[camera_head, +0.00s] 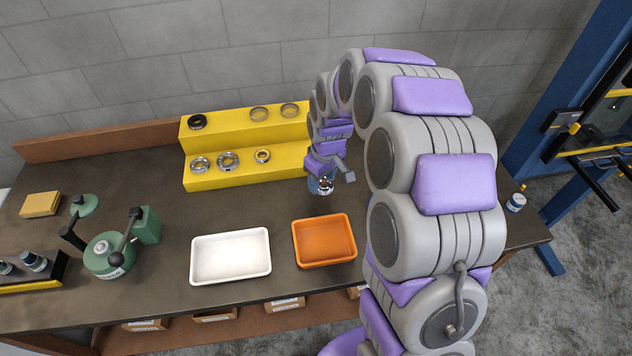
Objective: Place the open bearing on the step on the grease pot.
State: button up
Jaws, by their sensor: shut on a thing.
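My gripper (323,181) is at the end of the arm, just right of the yellow step's lower tier. It is shut on a small shiny ring-like bearing (325,185), largely covered by the gripper. A round bluish thing (314,187) shows right at the gripper, perhaps the grease pot; I cannot tell whether the bearing touches it. The yellow two-tier step (225,182) stands at the back of the bench. Its lower tier holds three bearings, one of them at the right (262,156). Its upper tier holds a dark ring (197,121) and two paler ones (259,114).
A white tray (230,279) and an orange tray (326,262) lie in front of the step. A green device with a dark lever (107,258) stands at left, near a yellow block (40,204). A small bottle (516,202) stands at the bench's right edge.

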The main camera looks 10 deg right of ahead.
aim_at(101, 247)
jog(key=k+j+u, duration=0.1)
jog(key=u, duration=0.2)
jog(key=j+u, duration=0.2)
jog(key=u, duration=0.65)
jog(key=j+u, duration=0.15)
jog(key=u, duration=0.3)
jog(key=j+u, duration=0.1)
jog(key=u, duration=0.4)
jog(key=j+u, duration=0.1)
jog(key=u, duration=0.9)
jog(key=j+u, duration=0.1)
jog(key=u, duration=0.35)
jog(key=i+z, duration=0.1)
jog(key=i, duration=0.15)
jog(key=i+z, duration=0.15)
jog(key=z, duration=0.35)
jog(key=i+z, duration=0.2)
jog(key=z, duration=0.25)
jog(key=i+z, duration=0.2)
jog(key=z, duration=0.3)
jog(key=i+z, duration=0.15)
jog(key=z, duration=0.3)
jog(key=i+z, duration=0.2)
jog(key=z, duration=0.25)
jog(key=i+j+z, duration=0.15)
jog(key=z, duration=0.35)
